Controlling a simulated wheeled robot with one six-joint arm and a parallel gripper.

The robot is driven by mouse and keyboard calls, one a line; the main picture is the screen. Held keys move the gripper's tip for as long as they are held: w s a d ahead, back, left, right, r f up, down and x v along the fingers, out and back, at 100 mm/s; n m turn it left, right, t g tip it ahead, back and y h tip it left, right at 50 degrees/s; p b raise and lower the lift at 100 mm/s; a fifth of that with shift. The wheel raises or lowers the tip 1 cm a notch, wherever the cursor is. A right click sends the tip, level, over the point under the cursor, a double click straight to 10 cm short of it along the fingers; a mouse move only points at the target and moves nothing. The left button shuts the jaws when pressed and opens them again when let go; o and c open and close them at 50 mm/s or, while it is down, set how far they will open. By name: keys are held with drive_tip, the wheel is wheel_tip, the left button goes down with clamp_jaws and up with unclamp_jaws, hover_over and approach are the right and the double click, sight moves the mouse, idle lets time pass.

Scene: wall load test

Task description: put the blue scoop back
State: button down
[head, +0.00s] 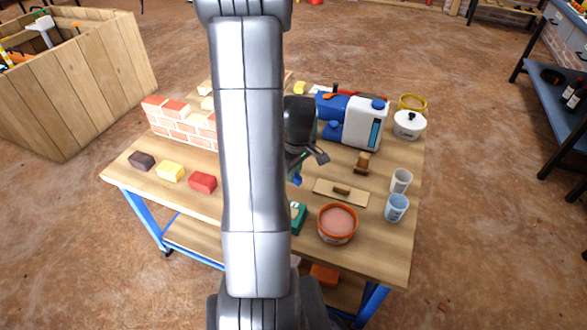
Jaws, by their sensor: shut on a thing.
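My gripper (308,160) is over the middle of the wooden table, largely hidden behind my own arm. It is shut on a blue thing, the blue scoop (297,179), of which only a small blue part shows below the jaws. The rest of the scoop is hidden by the gripper and arm, so its tilt and any contact with the table cannot be told.
A white canister (365,123) stands beside blue containers (331,106) behind the gripper. A wooden float (341,193), an orange tub (337,223) and two cups (397,207) stand at right. A small brick wall (176,126) and loose bricks (171,172) are at left.

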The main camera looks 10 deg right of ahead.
drive_tip(key=shift+f+b, duration=1.7)
drive_tip(key=shift+f, duration=0.7)
drive_tip(key=shift+f+b, duration=0.35)
drive_tip(key=shift+f, duration=0.05)
drive_tip(key=c, duration=1.3)
unclamp_jaws()
drive_tip(key=shift+o, duration=0.5)
drive_tip(key=o, duration=0.3)
drive_tip(key=shift+r, duration=0.15)
